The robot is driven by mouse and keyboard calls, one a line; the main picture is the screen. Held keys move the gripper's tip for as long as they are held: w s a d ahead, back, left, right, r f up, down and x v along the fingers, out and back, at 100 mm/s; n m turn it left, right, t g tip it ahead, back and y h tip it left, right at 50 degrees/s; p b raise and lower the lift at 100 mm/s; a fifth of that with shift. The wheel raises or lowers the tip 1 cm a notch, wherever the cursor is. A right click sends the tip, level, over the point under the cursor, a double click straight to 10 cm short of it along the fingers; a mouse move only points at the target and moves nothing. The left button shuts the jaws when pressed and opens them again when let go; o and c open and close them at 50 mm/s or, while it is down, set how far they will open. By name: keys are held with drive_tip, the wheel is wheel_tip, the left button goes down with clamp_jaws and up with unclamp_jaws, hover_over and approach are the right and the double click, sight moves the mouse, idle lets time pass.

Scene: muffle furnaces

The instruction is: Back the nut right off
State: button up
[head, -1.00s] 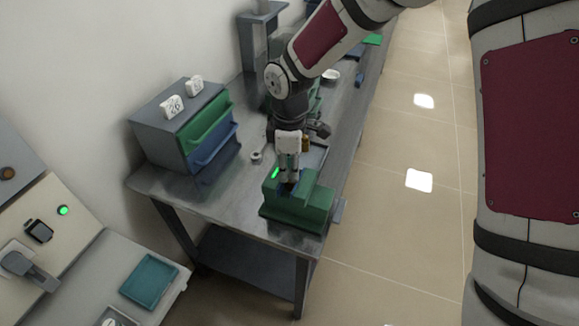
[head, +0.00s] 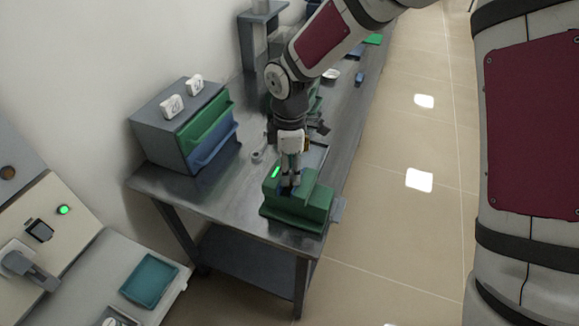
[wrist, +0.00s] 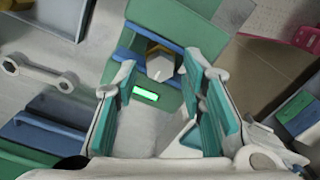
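The nut (wrist: 160,67) is a pale grey hex shape with a brass-coloured part beside it, in the wrist view. It sits at a blue piece (wrist: 128,54) on the green fixture (wrist: 172,98), which has a lit green strip. The green fixture (head: 298,205) stands on the near end of the bench in the head view. My gripper (head: 290,186) points down over it. In the wrist view my gripper (wrist: 158,72) has its teal-padded fingers apart, one on each side of the nut, with gaps showing. In the head view the fingers hide the nut.
A grey cabinet (head: 170,112) with green and blue drawers stands left on the bench (head: 225,196). A small ring-ended part (wrist: 38,74) lies between cabinet and fixture. A machine with a teal tray (head: 148,279) is at lower left. Floor is clear to the right.

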sight(290, 171)
wheel_tip(290, 171, up, 12)
idle(0.7)
idle(0.4)
